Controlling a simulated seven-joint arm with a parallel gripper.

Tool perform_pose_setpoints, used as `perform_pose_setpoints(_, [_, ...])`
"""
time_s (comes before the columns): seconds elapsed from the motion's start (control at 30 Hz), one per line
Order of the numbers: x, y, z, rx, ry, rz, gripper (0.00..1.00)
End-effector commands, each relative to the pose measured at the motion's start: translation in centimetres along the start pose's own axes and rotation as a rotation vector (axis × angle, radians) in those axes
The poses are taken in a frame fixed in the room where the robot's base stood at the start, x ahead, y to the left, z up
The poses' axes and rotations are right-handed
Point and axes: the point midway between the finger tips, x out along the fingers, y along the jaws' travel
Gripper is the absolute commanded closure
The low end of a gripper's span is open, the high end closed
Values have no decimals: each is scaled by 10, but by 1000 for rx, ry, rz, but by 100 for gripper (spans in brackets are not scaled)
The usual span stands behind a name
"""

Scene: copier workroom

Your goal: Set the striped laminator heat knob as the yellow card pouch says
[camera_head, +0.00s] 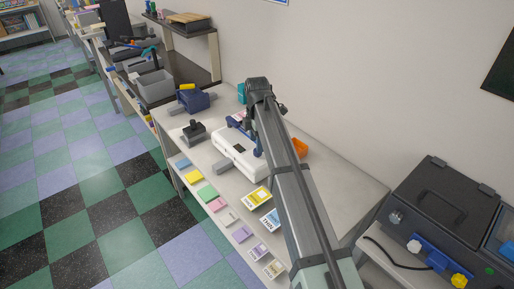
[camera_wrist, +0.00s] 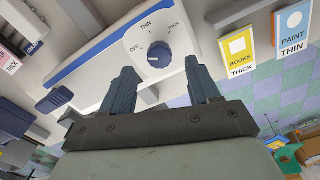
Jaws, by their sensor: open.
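The white laminator (camera_head: 229,158) with a blue stripe stands on the bench, partly hidden by my arm; it also fills the upper middle of the wrist view (camera_wrist: 105,62). Its blue ridged heat knob (camera_wrist: 158,56) sits on a round dial marked OFF, THIN and THICK. I cannot clearly tell which mark the knob points to. The yellow card pouch (camera_wrist: 239,50) reads BOOKS and THICK; it shows at the bench's front edge in the head view (camera_head: 257,196). My gripper (camera_wrist: 160,66) is open and empty, its fingers either side of the knob in the picture; contact cannot be told.
A blue pouch (camera_wrist: 292,28) reading PAINT and THIN lies beside the yellow one. Several other coloured cards line the bench front, including a pink one (camera_head: 217,204). A dark stapler-like tool (camera_head: 193,131) and a blue device (camera_head: 194,100) stand left of the laminator.

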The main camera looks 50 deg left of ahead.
Motion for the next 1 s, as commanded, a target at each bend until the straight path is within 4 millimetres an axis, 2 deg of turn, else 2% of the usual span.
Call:
perform_pose_setpoints(0.1, [16,0,0,0,0,-1,39])
perform_pose_setpoints(0.3, [32,0,0,0,0,-1,39])
perform_pose_setpoints(0.7, [36,0,0,0,0,1,40])
perform_pose_setpoints(1.0, [36,0,0,0,0,0,69])
